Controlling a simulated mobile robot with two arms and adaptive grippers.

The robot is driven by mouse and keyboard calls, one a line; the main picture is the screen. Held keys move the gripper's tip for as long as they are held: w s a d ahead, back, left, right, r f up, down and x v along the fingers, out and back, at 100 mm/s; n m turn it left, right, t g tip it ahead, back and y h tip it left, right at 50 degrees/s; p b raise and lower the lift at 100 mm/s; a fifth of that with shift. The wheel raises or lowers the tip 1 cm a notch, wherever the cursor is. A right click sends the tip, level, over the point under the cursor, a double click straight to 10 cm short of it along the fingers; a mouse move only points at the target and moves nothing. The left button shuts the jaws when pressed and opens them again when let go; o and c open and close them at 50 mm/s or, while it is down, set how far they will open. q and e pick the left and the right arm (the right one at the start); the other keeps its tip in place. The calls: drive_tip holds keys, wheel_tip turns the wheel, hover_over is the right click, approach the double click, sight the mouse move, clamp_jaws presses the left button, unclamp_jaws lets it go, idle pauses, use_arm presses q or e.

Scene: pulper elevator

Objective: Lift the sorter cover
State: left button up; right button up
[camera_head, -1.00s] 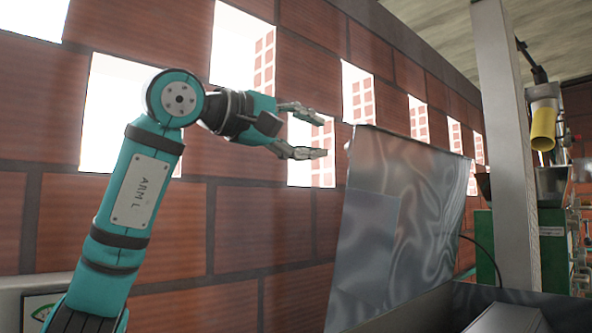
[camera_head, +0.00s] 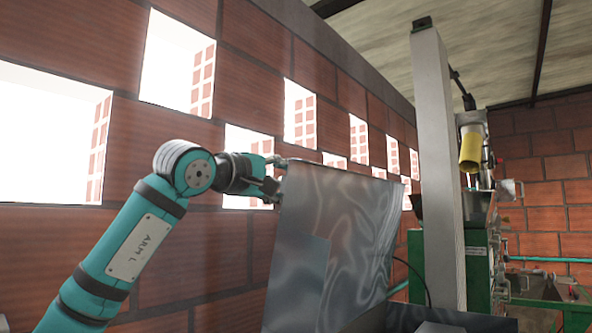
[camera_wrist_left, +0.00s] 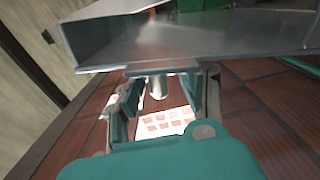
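The sorter cover, which I take to be the grey metal sheet (camera_head: 335,230), stands steeply tilted in the middle of the head view. My left gripper (camera_head: 276,180) is at its upper left edge, with the fingertips partly hidden behind the sheet. In the left wrist view the gripper (camera_wrist_left: 165,85) has its two fingers spread apart. A grey metal edge (camera_wrist_left: 130,68) crosses just past the fingertips, and a small shiny peg-like part (camera_wrist_left: 158,88) shows between the fingers. I cannot tell whether the fingers touch the metal. My right gripper is not in view.
A brick wall (camera_head: 230,245) with bright openings runs close behind my left arm. A pale post (camera_head: 440,170) stands right of the cover. Beyond it are a green machine (camera_head: 478,265) and a yellow cylinder (camera_head: 470,150). A dark cable hangs near the post.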

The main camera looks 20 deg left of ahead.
use_arm(q)
drive_tip(key=shift+p+x, duration=0.45)
drive_tip(key=shift+x, duration=0.65)
drive_tip(key=shift+w+d, duration=0.15)
drive_tip(key=shift+w, duration=0.25)
drive_tip(key=c, duration=0.7)
clamp_jaws()
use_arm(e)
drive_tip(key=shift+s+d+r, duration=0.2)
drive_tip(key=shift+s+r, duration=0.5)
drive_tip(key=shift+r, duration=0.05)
